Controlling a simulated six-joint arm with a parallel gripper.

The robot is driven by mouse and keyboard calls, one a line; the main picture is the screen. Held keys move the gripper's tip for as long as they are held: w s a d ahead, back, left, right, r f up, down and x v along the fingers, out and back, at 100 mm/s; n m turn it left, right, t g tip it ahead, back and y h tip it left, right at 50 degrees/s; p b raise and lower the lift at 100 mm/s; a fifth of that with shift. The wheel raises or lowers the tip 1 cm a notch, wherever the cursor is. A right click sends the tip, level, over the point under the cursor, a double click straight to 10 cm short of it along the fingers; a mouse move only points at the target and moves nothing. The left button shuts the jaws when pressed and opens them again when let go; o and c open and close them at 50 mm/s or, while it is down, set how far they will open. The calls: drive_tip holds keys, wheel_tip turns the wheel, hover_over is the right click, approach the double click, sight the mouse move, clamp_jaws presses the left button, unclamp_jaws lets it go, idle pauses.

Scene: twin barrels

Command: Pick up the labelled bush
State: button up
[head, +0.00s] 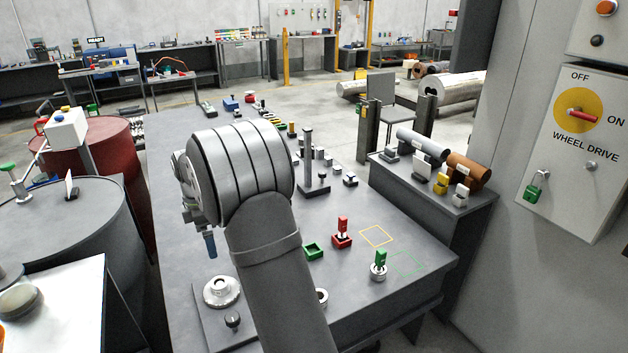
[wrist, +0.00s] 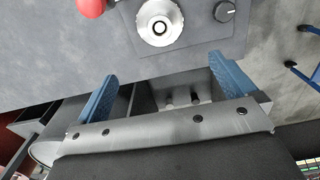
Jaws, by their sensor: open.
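My gripper (wrist: 163,68) is open, its two blue fingers apart with nothing seen between them. In the head view one blue finger (head: 210,245) hangs below my wrist, above the left part of the bench. A round metal fitting (wrist: 160,22) sits on a plate just beyond the fingertips in the wrist view; it also shows in the head view (head: 221,291). Another ring (head: 321,297) is partly hidden by my arm. I cannot tell which piece is the labelled bush; no label is readable.
The plate has a black knob (wrist: 224,11). A metal post (head: 309,160) stands further back. Dark barrels (head: 75,225) are at left, a side table (head: 480,205) at right.

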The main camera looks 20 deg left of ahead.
drive_tip(key=c, duration=0.6)
drive_tip(key=m, duration=0.8)
hover_over(220, 284)
drive_tip(key=f, duration=1.3)
drive_tip(key=shift+w+a+f, duration=0.1)
drive_tip(key=shift+w+a, duration=0.15)
drive_tip(key=shift+a, duration=0.15)
drive_tip(key=shift+s+d+f, duration=0.1)
drive_tip(key=shift+d+f, duration=0.05)
drive_tip(key=shift+f, duration=0.75)
drive_tip(key=shift+s+d+f, duration=0.1)
drive_tip(key=shift+d+f, duration=0.05)
drive_tip(key=shift+f, duration=0.75)
drive_tip(key=shift+d+f, duration=0.15)
drive_tip(key=shift+f, duration=0.75)
